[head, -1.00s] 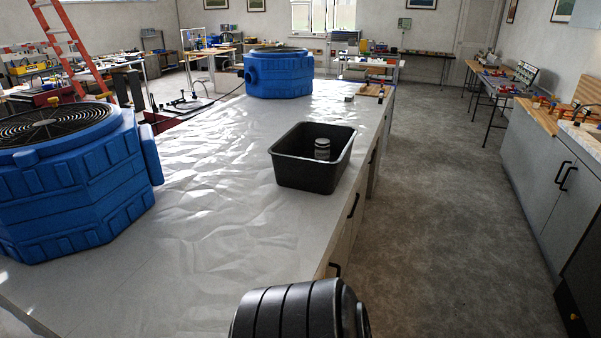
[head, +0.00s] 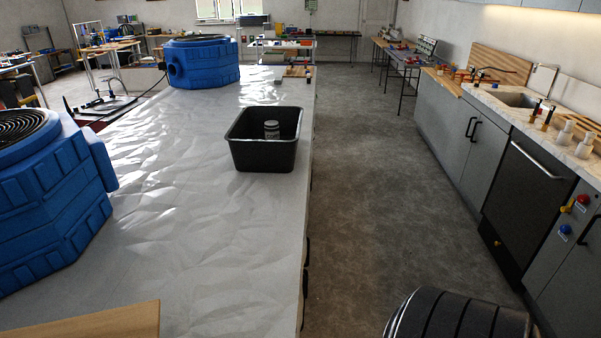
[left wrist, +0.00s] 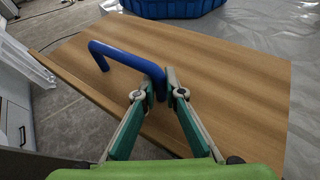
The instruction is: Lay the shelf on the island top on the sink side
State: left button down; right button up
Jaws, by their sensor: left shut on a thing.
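The shelf is a flat wooden board with a blue bar handle (left wrist: 125,57). In the left wrist view the shelf (left wrist: 240,85) fills the middle. My left gripper (left wrist: 165,92) is shut on the handle. In the head view only an edge of the shelf (head: 85,322) shows at the lower left, over the near part of the island top (head: 200,220). I cannot tell whether it touches the island top, which is covered by a crinkled clear sheet. My left gripper is out of the head view, and my right gripper is in neither view.
A blue fan unit (head: 45,200) stands at the island's left, another (head: 200,62) at its far end. A black tub (head: 262,155) with a jar (head: 271,130) sits near the right edge. The sink counter (head: 520,105) lies across a clear aisle (head: 370,190).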

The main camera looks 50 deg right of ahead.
aim_at(240, 225)
jog(key=i+j+z, duration=0.15)
jog(key=z, duration=0.25)
jog(key=i+j+z, duration=0.1)
jog(key=z, duration=0.35)
jog(key=j+z, duration=0.4)
jog(key=i+j+z, duration=0.1)
jog(key=z, duration=0.3)
